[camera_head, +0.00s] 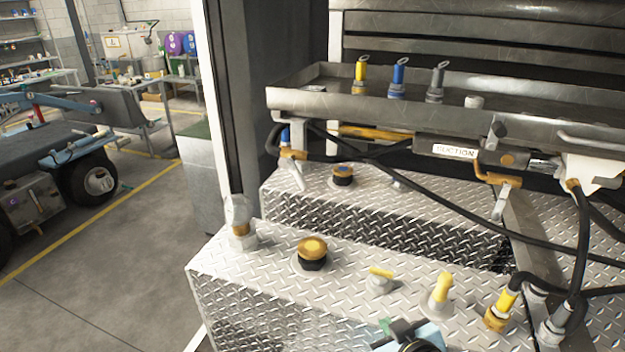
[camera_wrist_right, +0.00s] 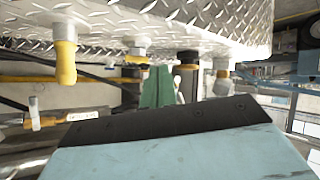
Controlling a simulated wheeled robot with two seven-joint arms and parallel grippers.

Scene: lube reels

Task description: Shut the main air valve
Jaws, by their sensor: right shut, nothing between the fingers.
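No fitting in view is labelled as the main air valve, so I cannot tell which it is. A small valve with a flat yellow handle (camera_head: 380,273) stands on the near diamond-plate tank; it seems to show upside down in the right wrist view (camera_wrist_right: 137,50). A yellow-orange lever (camera_head: 497,179) sits on the piping right of the SUCTION label. My right gripper (camera_head: 388,327) is at the bottom edge, in front of the near tank, apart from these fittings. Its green fingers also show in the right wrist view (camera_wrist_right: 158,88), shut and empty. My left gripper is not in view.
Black hoses (camera_head: 440,205) cross in front of the rear tank. A metal tray (camera_head: 320,95) holds several coloured nozzles. Open floor (camera_head: 110,270) lies left.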

